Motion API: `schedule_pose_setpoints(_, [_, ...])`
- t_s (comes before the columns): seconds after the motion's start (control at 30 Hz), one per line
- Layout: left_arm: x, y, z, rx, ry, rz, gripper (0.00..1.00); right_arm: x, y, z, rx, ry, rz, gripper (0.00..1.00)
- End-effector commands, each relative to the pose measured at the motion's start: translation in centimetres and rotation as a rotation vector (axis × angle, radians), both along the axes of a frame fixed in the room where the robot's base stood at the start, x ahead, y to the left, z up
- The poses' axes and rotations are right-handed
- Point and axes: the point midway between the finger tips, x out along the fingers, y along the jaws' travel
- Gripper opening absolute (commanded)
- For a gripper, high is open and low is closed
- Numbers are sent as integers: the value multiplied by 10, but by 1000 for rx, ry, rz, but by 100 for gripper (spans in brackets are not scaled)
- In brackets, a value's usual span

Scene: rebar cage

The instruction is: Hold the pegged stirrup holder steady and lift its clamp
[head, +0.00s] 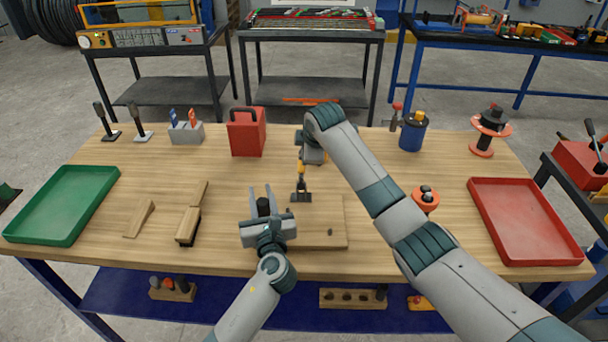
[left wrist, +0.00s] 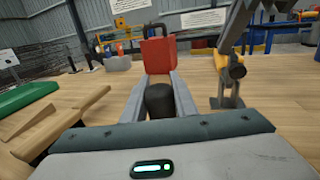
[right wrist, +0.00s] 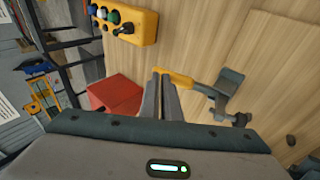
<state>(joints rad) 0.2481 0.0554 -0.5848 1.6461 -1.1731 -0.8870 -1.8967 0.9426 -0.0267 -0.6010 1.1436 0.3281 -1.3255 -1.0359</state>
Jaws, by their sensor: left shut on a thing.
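A wooden board (head: 330,225) lies on the bench in front of me and carries a dark toggle clamp (head: 300,196) with a yellow handle. The clamp stands upright to the right of my left gripper in the left wrist view (left wrist: 228,90). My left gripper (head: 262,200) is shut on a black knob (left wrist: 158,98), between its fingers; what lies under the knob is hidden. My right gripper (right wrist: 162,78) reaches down above the clamp. Its fingers are close together at the end of the yellow handle (right wrist: 185,80); I cannot tell whether they grip it.
A green tray (head: 65,205) is at the left and a red tray (head: 525,220) at the right. Wooden pieces (head: 190,220) lie left of my left gripper. A red box (head: 247,135) stands behind. An orange-topped item (head: 425,197) sits near my right arm.

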Motion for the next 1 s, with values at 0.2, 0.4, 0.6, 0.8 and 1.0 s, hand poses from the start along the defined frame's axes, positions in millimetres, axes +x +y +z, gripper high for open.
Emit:
schedule_pose_setpoints(0.2, [-1,-1,0,0,-2,0,0,0,-5,-3,-7,4,-6,0])
schedule_pose_setpoints(0.4, [-1,0,0,-1,-1,1,0,-4,-7,15,-3,-1,-4,0])
schedule_pose_setpoints(0.6, [-1,1,-1,0,0,2,0,-12,-12,47,0,-4,-1,0])
schedule_pose_setpoints(0.8, [0,1,-1,0,1,2,0,-22,-19,85,1,-5,-1,0])
schedule_pose_setpoints(1.0, [0,1,-1,0,2,3,0,-31,-24,116,0,-3,0,0])
